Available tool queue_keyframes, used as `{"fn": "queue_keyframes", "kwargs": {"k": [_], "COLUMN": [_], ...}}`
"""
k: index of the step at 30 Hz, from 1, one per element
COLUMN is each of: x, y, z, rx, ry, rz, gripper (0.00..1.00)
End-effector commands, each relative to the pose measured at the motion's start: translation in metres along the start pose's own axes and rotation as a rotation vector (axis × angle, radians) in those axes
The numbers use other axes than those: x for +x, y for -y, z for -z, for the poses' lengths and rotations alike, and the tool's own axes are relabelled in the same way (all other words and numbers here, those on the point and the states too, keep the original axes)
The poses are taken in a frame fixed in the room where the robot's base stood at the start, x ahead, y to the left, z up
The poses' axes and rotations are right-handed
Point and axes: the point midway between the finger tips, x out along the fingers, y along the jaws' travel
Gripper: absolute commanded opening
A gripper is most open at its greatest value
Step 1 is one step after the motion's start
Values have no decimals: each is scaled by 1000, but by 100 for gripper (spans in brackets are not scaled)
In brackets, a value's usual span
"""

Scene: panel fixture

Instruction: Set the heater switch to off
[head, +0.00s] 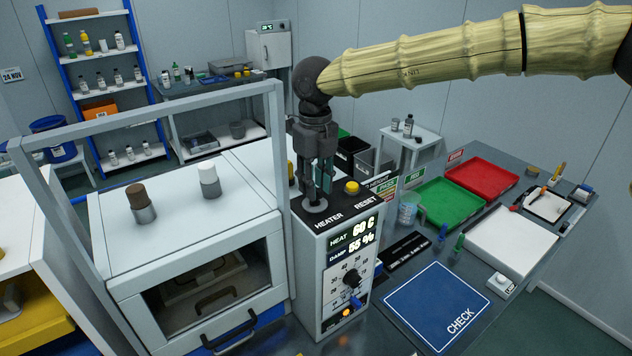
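The control unit (335,255) is a white box with a dark top panel marked HEATER and RESET. My gripper (318,192) points straight down onto the panel just behind the HEATER label, its fingertips at a round grey switch base (315,205). The fingers hide the heater switch lever, so I cannot tell its position or whether they grip it. A yellow reset button (351,187) sits right of the fingers. The front display (356,238) reads HEAT 60 C and DAMP 55 %.
A white oven-like cabinet (180,235) with a raised grey frame (150,118) stands close on the left. On the right, the bench holds a green tray (448,203), a red tray (481,179), a blue CHECK mat (436,306) and a beaker (408,210).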

Motion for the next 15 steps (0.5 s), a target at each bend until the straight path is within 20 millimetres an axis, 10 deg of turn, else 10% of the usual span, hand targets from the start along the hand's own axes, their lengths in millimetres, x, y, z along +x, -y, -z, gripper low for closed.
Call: {"fn": "queue_keyframes", "kwargs": {"k": [15], "x": [-20], "y": [0], "z": [-1], "rx": [1], "ry": [1], "rz": [-1], "gripper": [32]}}
